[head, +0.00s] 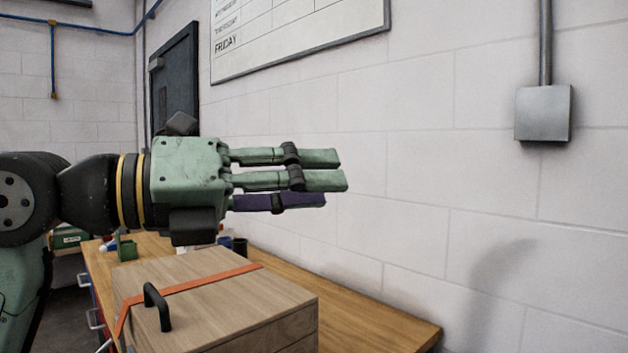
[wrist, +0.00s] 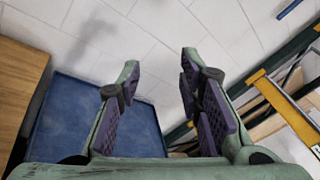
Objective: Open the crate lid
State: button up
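The wooden crate (head: 230,313) stands on the workbench in the head view, below my gripper. Its lid (head: 210,291) lies flat and closed on top. A black handle (head: 157,306) stands on the lid near its left side, and an orange strap (head: 196,283) runs across the lid. My gripper (head: 333,178) is in the air above the crate, clear of it, with its fingers straight and pointing right. In the wrist view my gripper (wrist: 160,78) has its fingers spread wide, with nothing between them. The crate cannot be made out for certain in the wrist view.
The wooden workbench (head: 385,321) has bare top right of the crate, along the white block wall (head: 420,190). Small containers, including a green one (head: 127,249), stand behind the crate. A grey box (head: 543,113) and a whiteboard (head: 290,35) hang on the wall.

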jog(key=shift+s+d+r+m+g+h, duration=0.1)
jog(key=shift+s+r+m+g+h, duration=0.2)
jog(key=shift+s, duration=0.45)
jog(key=shift+s+r+m+g+h, duration=0.1)
jog(key=shift+s+r+m+h, duration=0.25)
jog(key=shift+s+h, duration=0.25)
jog(key=shift+s, duration=0.15)
